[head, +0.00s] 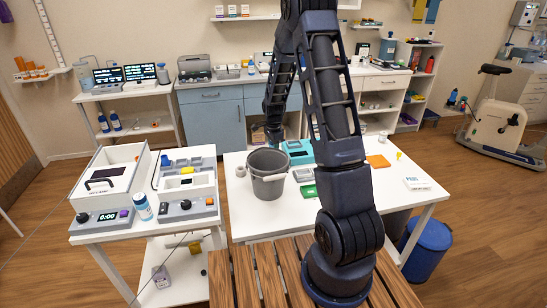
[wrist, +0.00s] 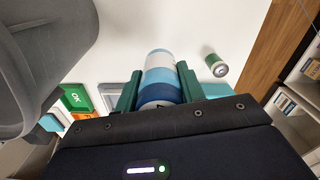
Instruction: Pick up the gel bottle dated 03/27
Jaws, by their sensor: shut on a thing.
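My gripper (wrist: 160,88) is shut on a blue-and-white banded bottle (wrist: 159,68), with a dark green finger on each side. No date on it can be read. In the head view my gripper (head: 273,137) is small and partly hidden behind the grey bucket, and the held bottle cannot be made out there. Another blue-and-white bottle (head: 143,207) stands on the left cart. Two blue bottles (head: 109,122) stand on the shelf of the back-left stand; their labels are too small to read.
The grey bucket (head: 267,175) stands on the white table (head: 262,223), close beside my gripper; it also fills the left of the wrist view (wrist: 40,55).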

